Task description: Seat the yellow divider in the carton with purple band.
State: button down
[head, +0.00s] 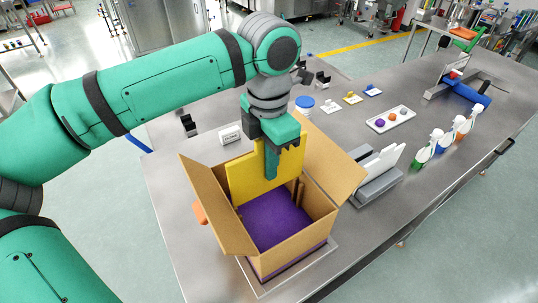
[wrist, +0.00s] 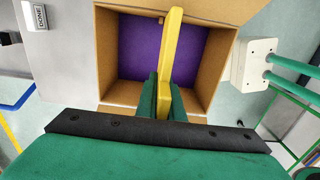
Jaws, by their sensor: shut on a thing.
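The carton (head: 290,244) stands open on the metal table, flaps spread, with a purple floor inside and a purple band low on its outside. It also shows in the wrist view (wrist: 107,60). The yellow divider (head: 240,180) is upright at the carton's mouth, its lower part between the walls. In the wrist view the divider (wrist: 173,45) is seen nearly edge-on, running away from me over the purple floor. My gripper (head: 271,160) is shut on the divider's upper part. I cannot tell whether its bottom edge touches the floor.
A grey rack with white panels (head: 381,163) stands close right of the carton. Farther back are a white tray (head: 377,125) with small pieces, spray bottles (head: 440,143) and a blue-lidded tub (head: 305,107). A DONE block (head: 230,135) sits behind the carton.

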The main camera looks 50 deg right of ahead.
aim_at(269, 190)
jog(key=shift+f, duration=0.75)
jog(key=shift+f, duration=1.8)
dwell(1.0)
jog(key=shift+f, duration=0.1)
jog(key=shift+s+f, duration=0.15)
jog(key=shift+f, duration=0.1)
jog(key=shift+f, duration=0.2)
jog(key=shift+f, duration=0.45)
notch_tip(269, 190, down, 7)
jog(key=shift+f, duration=0.2)
dwell(2.9)
